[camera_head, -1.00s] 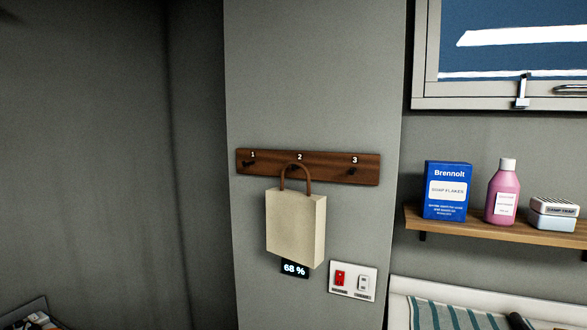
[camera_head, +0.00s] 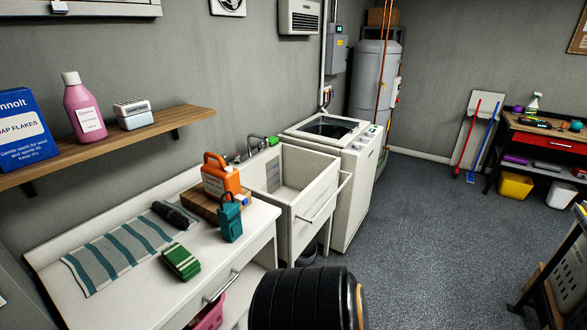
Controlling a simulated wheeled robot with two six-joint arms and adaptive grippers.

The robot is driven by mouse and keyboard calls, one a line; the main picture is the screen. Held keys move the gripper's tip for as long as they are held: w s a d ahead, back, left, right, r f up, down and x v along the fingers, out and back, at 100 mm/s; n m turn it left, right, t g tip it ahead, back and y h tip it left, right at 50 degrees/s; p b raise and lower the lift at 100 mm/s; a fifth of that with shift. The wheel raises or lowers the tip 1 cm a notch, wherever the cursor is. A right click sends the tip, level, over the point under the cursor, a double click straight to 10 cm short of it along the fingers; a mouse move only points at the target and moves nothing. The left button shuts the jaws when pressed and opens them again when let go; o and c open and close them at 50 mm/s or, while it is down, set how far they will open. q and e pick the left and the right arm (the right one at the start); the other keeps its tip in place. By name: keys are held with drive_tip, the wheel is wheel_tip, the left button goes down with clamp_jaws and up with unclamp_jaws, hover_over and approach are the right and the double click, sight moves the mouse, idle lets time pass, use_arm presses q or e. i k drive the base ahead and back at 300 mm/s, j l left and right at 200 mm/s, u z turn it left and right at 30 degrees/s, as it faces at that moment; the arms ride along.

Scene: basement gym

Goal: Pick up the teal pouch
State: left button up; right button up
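A teal pouch (camera_head: 230,219) with a loop at its top stands near the front edge of the white counter (camera_head: 140,308), in front of a wooden box (camera_head: 201,205). An orange jug (camera_head: 219,175) stands just behind it. Neither of my grippers shows in the head view.
A green striped item (camera_head: 181,262), a dark rolled item (camera_head: 175,215) and a striped towel (camera_head: 112,255) lie on the counter left of the pouch. A sink (camera_head: 290,200) adjoins on the right. A black ribbed round object (camera_head: 300,300) stands in front. The floor (camera_head: 430,230) is open at right.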

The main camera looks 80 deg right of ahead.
sight(229, 213)
drive_tip(key=z, duration=2)
